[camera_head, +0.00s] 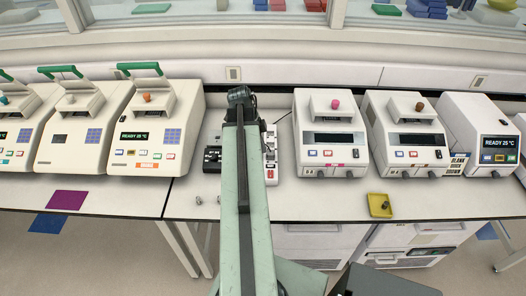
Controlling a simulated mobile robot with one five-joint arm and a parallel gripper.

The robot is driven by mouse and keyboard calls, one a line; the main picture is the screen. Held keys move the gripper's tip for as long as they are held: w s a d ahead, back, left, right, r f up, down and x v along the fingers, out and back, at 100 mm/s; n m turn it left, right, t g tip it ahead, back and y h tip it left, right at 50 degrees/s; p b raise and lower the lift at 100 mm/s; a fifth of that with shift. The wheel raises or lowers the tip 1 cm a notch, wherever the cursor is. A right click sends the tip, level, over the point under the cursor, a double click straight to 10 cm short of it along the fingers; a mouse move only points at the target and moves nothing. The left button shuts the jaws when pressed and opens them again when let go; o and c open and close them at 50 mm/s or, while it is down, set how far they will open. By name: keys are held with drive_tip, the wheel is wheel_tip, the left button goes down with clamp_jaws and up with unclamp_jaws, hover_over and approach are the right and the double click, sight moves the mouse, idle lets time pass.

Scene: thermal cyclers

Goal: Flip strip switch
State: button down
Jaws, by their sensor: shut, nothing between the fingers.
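A white power strip (271,150) lies on the bench in the gap between the thermal cyclers. My green arm covers its left side. A red switch (271,174) shows at its near end; I cannot tell its position. My arm reaches forward from the bottom centre, and its dark wrist end (240,96) is over the back of the gap, beyond the strip's far end in the picture. My gripper's fingers are hidden behind the arm.
A black device (212,157) and small metal pieces (207,200) lie left of my arm. Cyclers stand close on both sides, including a green-handled one (155,125) and a pink-knobbed one (330,130). A yellow tray (380,205) is at the front right.

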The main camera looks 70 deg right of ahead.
sight(271, 171)
drive_tip(key=shift+d, duration=0.3)
drive_tip(key=shift+f, duration=0.1)
drive_tip(key=b+x, duration=0.8)
drive_tip(key=w+b+x, duration=0.1)
drive_tip(key=b+x, duration=0.4)
drive_tip(key=shift+f, duration=0.1)
drive_tip(key=shift+w+f+b, duration=0.1)
drive_tip(key=shift+f+b, duration=0.25)
drive_tip(key=shift+f, duration=0.05)
